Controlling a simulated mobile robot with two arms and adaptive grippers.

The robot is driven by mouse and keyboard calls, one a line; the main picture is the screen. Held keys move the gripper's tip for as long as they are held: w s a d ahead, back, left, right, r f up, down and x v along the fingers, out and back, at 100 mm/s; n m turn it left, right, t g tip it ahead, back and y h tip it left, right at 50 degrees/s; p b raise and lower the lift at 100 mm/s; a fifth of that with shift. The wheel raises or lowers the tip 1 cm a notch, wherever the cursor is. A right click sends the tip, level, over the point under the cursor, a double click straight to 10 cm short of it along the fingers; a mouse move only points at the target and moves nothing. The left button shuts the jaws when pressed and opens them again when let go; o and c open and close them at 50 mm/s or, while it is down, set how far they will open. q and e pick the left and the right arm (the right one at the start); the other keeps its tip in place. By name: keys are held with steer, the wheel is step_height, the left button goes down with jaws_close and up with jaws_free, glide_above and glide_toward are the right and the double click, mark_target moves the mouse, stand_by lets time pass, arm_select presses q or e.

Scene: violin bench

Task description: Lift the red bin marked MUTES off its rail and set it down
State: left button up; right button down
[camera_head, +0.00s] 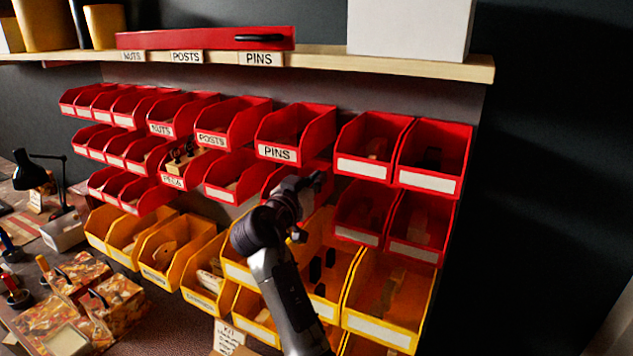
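I cannot read a MUTES label on any bin. Red bins hang in rows on the wall rack. In the top row, labels read NUTS (160,129), POSTS (211,139) and PINS (277,153). A red bin below, holding small parts, has a label that seems to read PEGS (172,181). My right gripper (308,188) is in front of the rack, just below the PINS bin. It partly hides a red bin (270,180) in the row beneath. Its fingers are dark and small, so I cannot tell whether they are open. My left gripper is out of view.
A wooden shelf (400,64) above carries a long red case (205,39) and a white box (410,25). Yellow bins (385,300) fill the lower rows. A bench at left holds a black lamp (32,172) and patterned boxes (112,300).

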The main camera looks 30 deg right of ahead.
steer(key=shift+r, duration=0.6)
stand_by(0.3)
steer(key=shift+b+v, duration=0.65)
steer(key=shift+v, duration=0.9)
stand_by(1.2)
